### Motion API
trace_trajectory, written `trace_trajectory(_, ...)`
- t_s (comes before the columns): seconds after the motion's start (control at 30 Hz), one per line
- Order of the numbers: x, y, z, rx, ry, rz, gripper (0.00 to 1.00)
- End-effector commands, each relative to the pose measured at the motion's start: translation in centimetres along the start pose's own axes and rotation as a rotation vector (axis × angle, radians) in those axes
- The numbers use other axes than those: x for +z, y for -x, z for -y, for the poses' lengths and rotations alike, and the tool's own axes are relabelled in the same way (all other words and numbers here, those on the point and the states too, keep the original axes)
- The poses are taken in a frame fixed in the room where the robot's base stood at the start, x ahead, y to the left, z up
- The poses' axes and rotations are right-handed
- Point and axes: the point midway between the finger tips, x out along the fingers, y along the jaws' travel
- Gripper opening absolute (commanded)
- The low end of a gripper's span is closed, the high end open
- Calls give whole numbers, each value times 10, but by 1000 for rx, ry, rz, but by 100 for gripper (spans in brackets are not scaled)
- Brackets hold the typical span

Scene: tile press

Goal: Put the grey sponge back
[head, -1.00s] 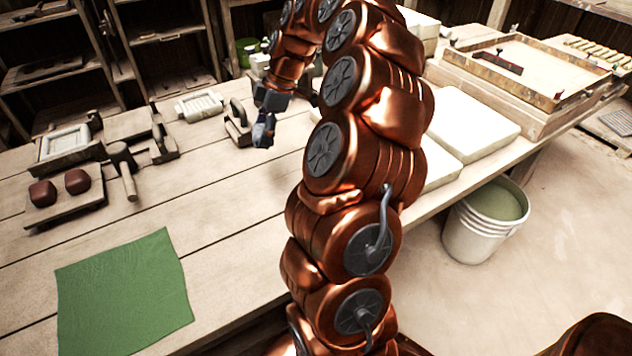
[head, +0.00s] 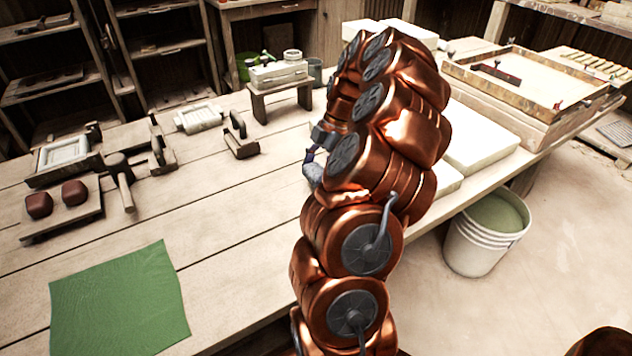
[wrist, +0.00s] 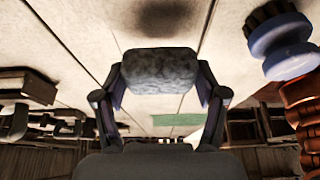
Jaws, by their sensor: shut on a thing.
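The grey sponge (wrist: 158,71) is a mottled block held between the two fingers of my gripper (wrist: 160,82) in the wrist view. The fingers press on its left and right ends. It appears above the pale plank table, with a soft dark shadow beyond it. In the head view my gripper (head: 311,165) is partly hidden behind my copper arm, over the middle of the table. The sponge cannot be clearly made out there.
A small wooden stand (head: 282,88) with a pale box and small items stands at the back of the table (head: 215,215). A float-like tool (head: 240,138) is left of my gripper. A green cloth (head: 118,300) lies front left. White slabs (head: 480,135) lie right, behind my arm.

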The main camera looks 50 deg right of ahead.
Motion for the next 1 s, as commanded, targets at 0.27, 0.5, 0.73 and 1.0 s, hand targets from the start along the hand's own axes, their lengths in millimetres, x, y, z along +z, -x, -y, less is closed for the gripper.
trace_trajectory(0.27, 12, -30, 1, -3, -3, -2, 39)
trace_trajectory(0.5, 15, -37, 0, 1, -1, 0, 39)
trace_trajectory(0.73, 17, -41, 0, 1, -1, 0, 39)
trace_trajectory(1.0, 16, -39, 0, 1, -1, 0, 97)
